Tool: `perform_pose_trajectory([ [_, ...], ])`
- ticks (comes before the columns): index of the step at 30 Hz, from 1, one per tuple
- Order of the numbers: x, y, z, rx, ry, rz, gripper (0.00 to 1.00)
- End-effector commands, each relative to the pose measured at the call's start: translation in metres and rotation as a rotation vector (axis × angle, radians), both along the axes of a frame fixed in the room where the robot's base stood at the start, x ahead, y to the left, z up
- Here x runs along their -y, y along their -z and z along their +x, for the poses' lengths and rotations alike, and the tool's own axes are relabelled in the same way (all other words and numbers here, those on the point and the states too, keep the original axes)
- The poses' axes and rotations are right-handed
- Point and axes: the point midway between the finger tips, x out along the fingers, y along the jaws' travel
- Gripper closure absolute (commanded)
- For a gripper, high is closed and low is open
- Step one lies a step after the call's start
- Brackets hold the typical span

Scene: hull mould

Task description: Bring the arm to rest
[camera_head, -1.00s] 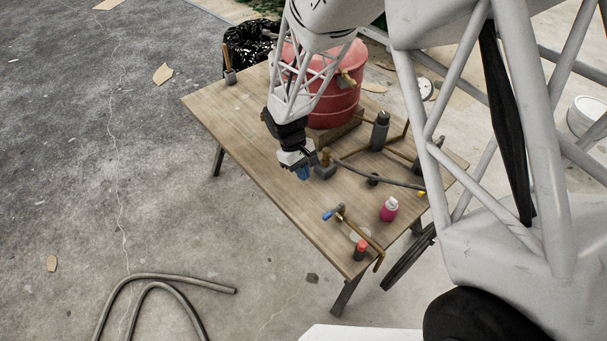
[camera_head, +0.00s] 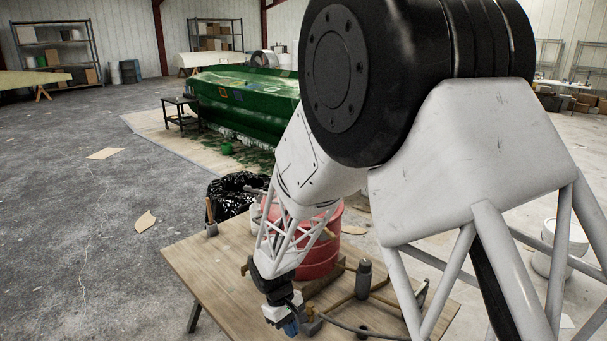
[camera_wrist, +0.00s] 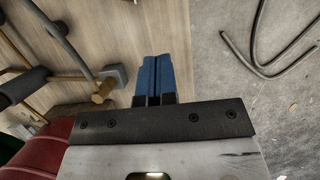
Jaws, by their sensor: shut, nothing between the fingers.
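My gripper (camera_head: 291,327) hangs low over the wooden table (camera_head: 205,262) near its left front part in the head view. Its blue fingertips point down. In the wrist view the two blue fingers (camera_wrist: 154,78) lie side by side, shut, with nothing held between them. A grey block with a wooden handle, a mallet (camera_wrist: 112,80), lies just left of the fingers in the wrist view, apart from them. My arm reaches over the table from the right and hides part of it.
A red tub (camera_head: 318,257) and a dark grey bottle (camera_head: 363,278) stand on the table. A black bin bag (camera_head: 232,190) is behind it. A green hull mould (camera_head: 240,100) stands farther back.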

Motion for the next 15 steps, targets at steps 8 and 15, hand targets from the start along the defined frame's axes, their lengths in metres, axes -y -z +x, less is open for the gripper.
perform_pose_trajectory([
  [8, 0.038, -0.068, -0.008, 0.079, 0.110, 0.035, 1.00],
  [15, 0.076, -0.128, -0.027, 0.154, 0.218, 0.067, 1.00],
])
